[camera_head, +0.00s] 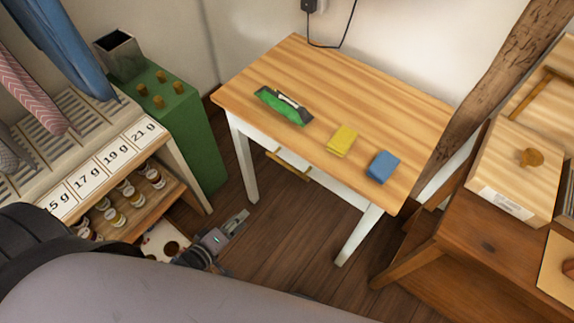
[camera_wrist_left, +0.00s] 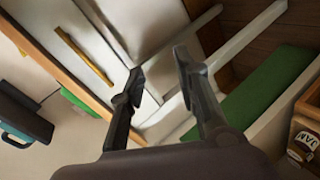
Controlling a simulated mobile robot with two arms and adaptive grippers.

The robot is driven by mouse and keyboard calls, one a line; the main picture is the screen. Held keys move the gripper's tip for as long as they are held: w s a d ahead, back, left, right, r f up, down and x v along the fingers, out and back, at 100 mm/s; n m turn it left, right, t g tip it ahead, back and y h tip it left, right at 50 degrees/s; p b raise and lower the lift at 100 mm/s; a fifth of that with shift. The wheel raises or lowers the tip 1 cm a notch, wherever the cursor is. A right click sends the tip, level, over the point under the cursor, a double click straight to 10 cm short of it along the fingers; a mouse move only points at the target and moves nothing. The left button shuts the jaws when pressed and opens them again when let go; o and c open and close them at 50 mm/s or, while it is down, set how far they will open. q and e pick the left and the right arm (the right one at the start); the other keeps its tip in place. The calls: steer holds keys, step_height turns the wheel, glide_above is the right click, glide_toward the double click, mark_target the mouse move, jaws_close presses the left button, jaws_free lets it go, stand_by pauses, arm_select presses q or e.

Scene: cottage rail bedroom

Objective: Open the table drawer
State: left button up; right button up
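The wooden-topped table (camera_head: 345,110) with white legs stands in the middle of the head view. Its drawer's yellow bar handle (camera_head: 288,166) is on the front side, below the top's edge; the drawer looks closed. The handle also shows in the left wrist view (camera_wrist_left: 83,56), left of the fingers. My left gripper (camera_head: 236,219) is low in front of the table, apart from the handle, to its lower left in the head view. In the wrist view its two fingers (camera_wrist_left: 160,70) are spread with nothing between them. My right gripper is not in view.
A green tray (camera_head: 284,105), a yellow block (camera_head: 342,140) and a blue block (camera_head: 383,166) rest on the tabletop. A green cabinet (camera_head: 190,135) and a jar shelf (camera_head: 140,200) stand left; a brown desk (camera_head: 480,245) stands right. Bare floor lies before the table.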

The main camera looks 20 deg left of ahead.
arm_select(q)
step_height(320, 180, up, 10)
steer(key=w+d+f+n+t+h, duration=0.1)
steer(key=d+n+t+h, duration=0.1)
steer(key=d, duration=0.1)
glide_toward(287, 165)
steer(key=shift+n, duration=0.3)
steer(key=x, duration=0.6)
steer(key=b+x, duration=0.1)
steer(key=x, duration=0.3)
steer(key=shift+f, duration=0.3)
jaws_close()
